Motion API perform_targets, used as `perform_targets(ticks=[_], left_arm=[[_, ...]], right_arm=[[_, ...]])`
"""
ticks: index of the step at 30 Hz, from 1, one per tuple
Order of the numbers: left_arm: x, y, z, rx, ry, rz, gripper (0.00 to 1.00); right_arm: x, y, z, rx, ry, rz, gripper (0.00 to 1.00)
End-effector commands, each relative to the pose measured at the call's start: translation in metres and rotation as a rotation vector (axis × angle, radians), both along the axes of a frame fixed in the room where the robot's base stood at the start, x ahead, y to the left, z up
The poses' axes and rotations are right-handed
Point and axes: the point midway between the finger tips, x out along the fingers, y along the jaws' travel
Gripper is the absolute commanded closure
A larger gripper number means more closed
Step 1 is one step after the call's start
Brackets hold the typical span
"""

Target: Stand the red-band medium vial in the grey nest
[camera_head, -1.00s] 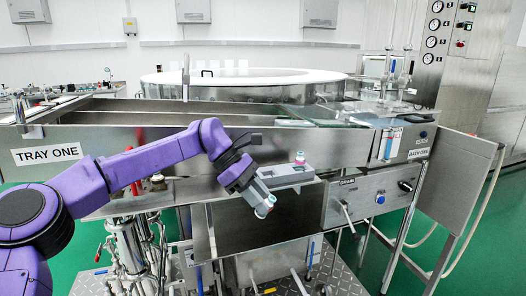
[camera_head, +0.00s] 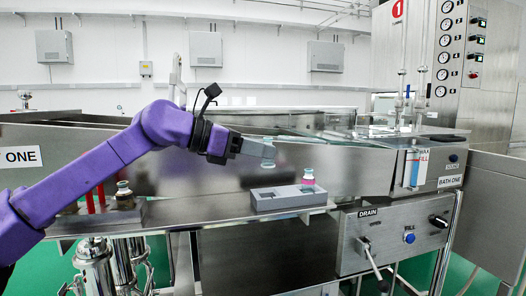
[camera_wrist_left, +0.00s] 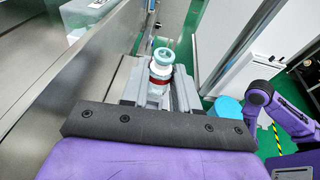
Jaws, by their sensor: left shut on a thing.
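My left gripper (camera_head: 268,152) is shut on the red-band vial (camera_wrist_left: 160,66). The vial has a teal rim, a pale body and a red band, seen between the two grey fingers in the left wrist view. In the head view, only a small teal-grey part of the held vial (camera_head: 267,166) shows below the fingers. The gripper is above the left part of the grey nest (camera_head: 276,203), clear of it. A vial with a pink band (camera_head: 308,182) stands at the nest's right end. My right gripper is not in view.
The nest lies on a narrow steel shelf in front of the tall steel tray wall (camera_head: 345,165). Another vial (camera_head: 124,195) stands near red posts at the left. The drain panel (camera_head: 390,235) is at the lower right.

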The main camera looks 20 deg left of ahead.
Motion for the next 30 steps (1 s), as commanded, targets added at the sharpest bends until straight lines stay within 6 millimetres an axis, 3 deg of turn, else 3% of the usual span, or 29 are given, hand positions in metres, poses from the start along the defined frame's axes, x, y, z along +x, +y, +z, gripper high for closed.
perform_targets(ticks=[1, 15, 30], left_arm=[[0.0, 0.0, -0.01, 0.001, 0.001, 0.0, 0.99], [0.001, -0.003, -0.055, 0.002, 0.001, -0.005, 0.99], [0.001, -0.003, -0.06, 0.003, 0.001, -0.005, 0.99]], right_arm=[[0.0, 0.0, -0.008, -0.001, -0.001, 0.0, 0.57], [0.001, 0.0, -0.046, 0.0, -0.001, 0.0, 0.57], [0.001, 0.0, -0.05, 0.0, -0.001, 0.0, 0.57]])
